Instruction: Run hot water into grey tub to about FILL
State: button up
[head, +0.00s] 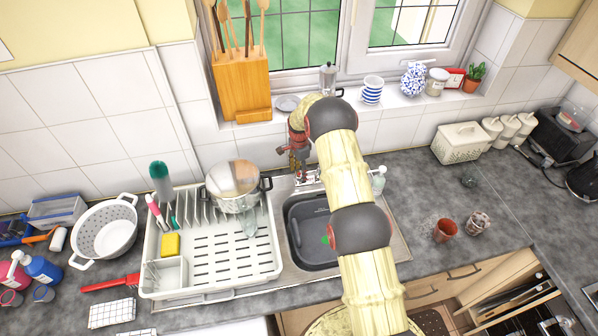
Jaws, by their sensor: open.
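The dark grey tub (309,258) sits in the sink, right of the dish rack. My arm crosses its right part and hides it. A small green thing shows inside by the arm; I cannot make out any water or a FILL mark. The tap (309,178) stands behind the tub, partly hidden by my arm and gripper. My gripper (298,165) is open at the tap, behind the tub and below the window sill. I cannot tell whether it touches the tap.
The white dish rack (210,276) with a steel pot (236,188) stands close on the left. A glass carafe (328,78) and striped cup (372,90) stand on the sill. A soap bottle (379,180) is right of my arm. The right counter has free room beside two small pots (446,230).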

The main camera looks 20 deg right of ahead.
jog(key=shift+f, duration=0.25)
jog(key=shift+c, duration=0.6)
jog(key=c, duration=1)
